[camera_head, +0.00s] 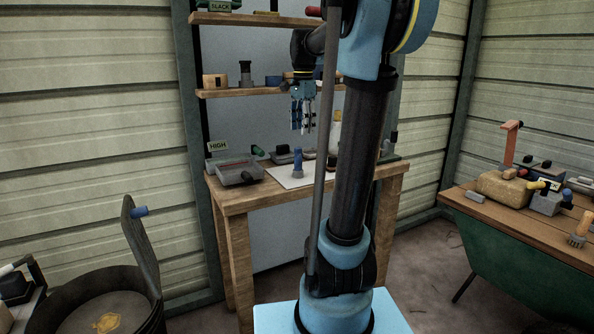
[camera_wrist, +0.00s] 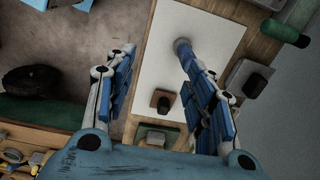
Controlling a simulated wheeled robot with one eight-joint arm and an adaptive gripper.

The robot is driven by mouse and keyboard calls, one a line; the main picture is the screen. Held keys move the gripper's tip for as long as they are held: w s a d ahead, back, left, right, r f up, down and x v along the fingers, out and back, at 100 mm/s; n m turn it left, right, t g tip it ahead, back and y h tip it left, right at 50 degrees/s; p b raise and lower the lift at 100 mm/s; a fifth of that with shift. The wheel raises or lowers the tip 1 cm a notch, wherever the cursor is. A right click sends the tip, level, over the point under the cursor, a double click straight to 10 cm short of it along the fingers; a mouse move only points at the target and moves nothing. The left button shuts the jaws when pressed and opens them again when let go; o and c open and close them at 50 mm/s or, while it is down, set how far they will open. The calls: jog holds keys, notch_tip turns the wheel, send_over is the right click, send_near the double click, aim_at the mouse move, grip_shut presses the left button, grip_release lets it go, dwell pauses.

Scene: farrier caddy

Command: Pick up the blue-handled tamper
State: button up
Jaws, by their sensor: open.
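What looks like the blue-handled tamper (camera_head: 297,160) stands upright on a white board (camera_head: 285,180) on the wooden bench in the head view. In the wrist view a round grey-blue top, likely the same tamper (camera_wrist: 183,46), shows just beyond the tip of the right finger, which partly hides it. My gripper (camera_head: 303,128) hangs above the bench, pointing down, apart from the tamper. In the wrist view my gripper (camera_wrist: 155,62) is open and empty, its fingers wide apart over the board's left edge.
A grey device with a HIGH sign (camera_head: 235,170) and a green handle (camera_head: 257,151) stand left of the board. Shelves (camera_head: 240,92) with small items are behind. Another table (camera_head: 535,225) is at the right, a round bin (camera_head: 110,300) at the left.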

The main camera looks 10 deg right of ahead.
jog(key=w+r+m, duration=0.3)
jog(key=w, duration=0.5)
send_near(298, 156)
jog(key=f, duration=0.1)
jog(key=w+f, duration=0.1)
jog(key=f, duration=0.1)
jog(key=w+f, duration=0.1)
jog(key=f, duration=0.1)
jog(key=shift+w+d, duration=0.2)
jog(key=shift+d, duration=0.1)
jog(key=shift+s+a+f, duration=0.1)
jog(key=shift+f, duration=1.3)
jog(key=shift+s+f, duration=0.15)
jog(key=shift+f, duration=1.25)
grip_shut()
